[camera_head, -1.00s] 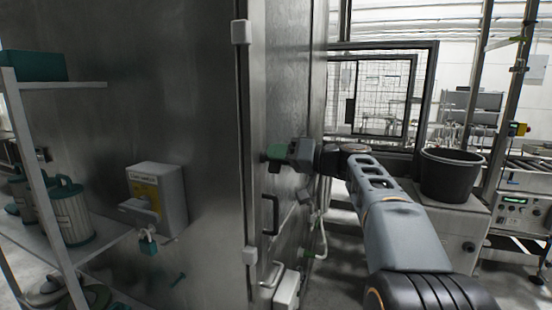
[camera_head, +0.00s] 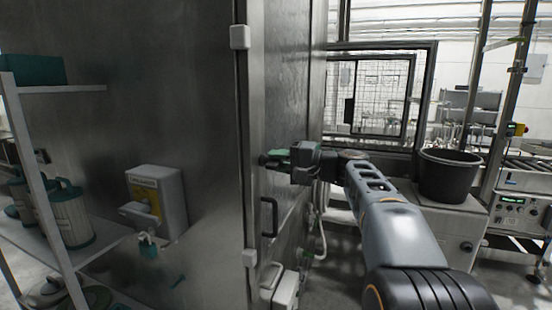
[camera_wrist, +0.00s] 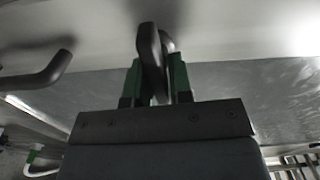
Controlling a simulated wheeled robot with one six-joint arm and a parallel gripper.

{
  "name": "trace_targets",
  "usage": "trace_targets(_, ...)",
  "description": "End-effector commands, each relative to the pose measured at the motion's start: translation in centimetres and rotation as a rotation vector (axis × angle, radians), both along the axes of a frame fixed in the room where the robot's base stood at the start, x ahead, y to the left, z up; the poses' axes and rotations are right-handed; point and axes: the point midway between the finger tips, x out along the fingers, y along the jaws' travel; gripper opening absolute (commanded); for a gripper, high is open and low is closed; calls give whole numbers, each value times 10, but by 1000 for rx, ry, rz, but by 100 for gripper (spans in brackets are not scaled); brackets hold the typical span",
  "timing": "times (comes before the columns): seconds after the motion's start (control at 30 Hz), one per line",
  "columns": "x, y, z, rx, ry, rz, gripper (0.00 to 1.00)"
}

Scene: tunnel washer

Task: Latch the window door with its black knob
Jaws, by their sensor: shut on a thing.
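The black knob (camera_wrist: 151,55) stands out from a brushed steel panel, upright between the two green fingers of my gripper (camera_wrist: 155,80) in the wrist view. The fingers are shut on it. In the head view my gripper (camera_head: 276,156) is at the steel door face (camera_head: 285,95), at about mid height, and its body hides most of the knob. I cannot make out a window in this panel, nor how the latch stands behind the knob.
A dark bar handle (camera_head: 269,216) is below my gripper and shows at left in the wrist view (camera_wrist: 40,72). White hinge blocks (camera_head: 240,37) line the left edge. A shelf (camera_head: 62,88) and yellow-labelled box (camera_head: 158,195) stand left; a black bin (camera_head: 450,175) stands right.

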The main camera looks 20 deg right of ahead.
Motion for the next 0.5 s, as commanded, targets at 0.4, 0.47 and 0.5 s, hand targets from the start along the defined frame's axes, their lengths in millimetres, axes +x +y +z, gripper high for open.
trace_targets(0.4, 0, -1, 0, 59, 75, -5, 0)
trace_targets(0.47, 0, -1, 0, 60, 77, -5, 0)
trace_targets(0.5, 0, -1, 0, 60, 77, -5, 0)
